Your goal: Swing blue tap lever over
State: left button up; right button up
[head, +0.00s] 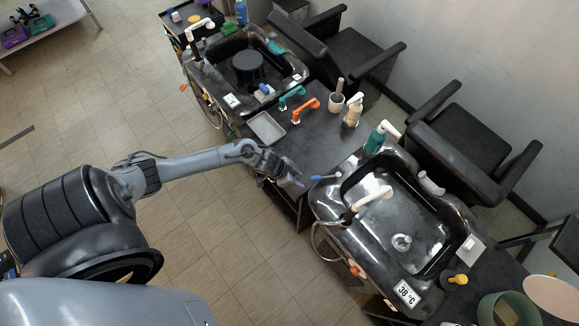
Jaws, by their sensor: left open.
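The blue tap lever (319,178) sits at the upper left rim of the near black basin (336,206) in the head view. It points left, off the rim, toward my gripper. The basin's white tap spout (372,199) arches over the bowl. My left gripper (297,185) is open and a little left of the lever's blue end, with a small gap between them in the picture. I cannot tell their difference in height. My right gripper is out of view.
A second basin (212,78) stands farther back. Between the basins, the dark counter holds a grey tray (266,128), teal and orange clips (305,109), a cup (336,102) and bottles (353,112). A temperature display (407,293) is at the near basin's front.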

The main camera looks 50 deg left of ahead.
aim_at(316, 177)
pick_arm(q)
jog(key=shift+t, duration=0.3)
jog(key=w+f+b, duration=0.1)
jog(key=w+b, duration=0.1)
jog(key=b, duration=0.1)
jog(key=w+d+f+b, duration=0.1)
jog(key=w+f+b, duration=0.1)
jog(key=w+b, duration=0.1)
jog(key=w+f+b, duration=0.2)
jog(key=b, duration=0.2)
jog(key=shift+w+d, duration=0.2)
jog(key=shift+r, duration=0.3)
jog(key=shift+w+f, duration=0.15)
jog(key=shift+f, duration=0.15)
jog(key=c, duration=0.8)
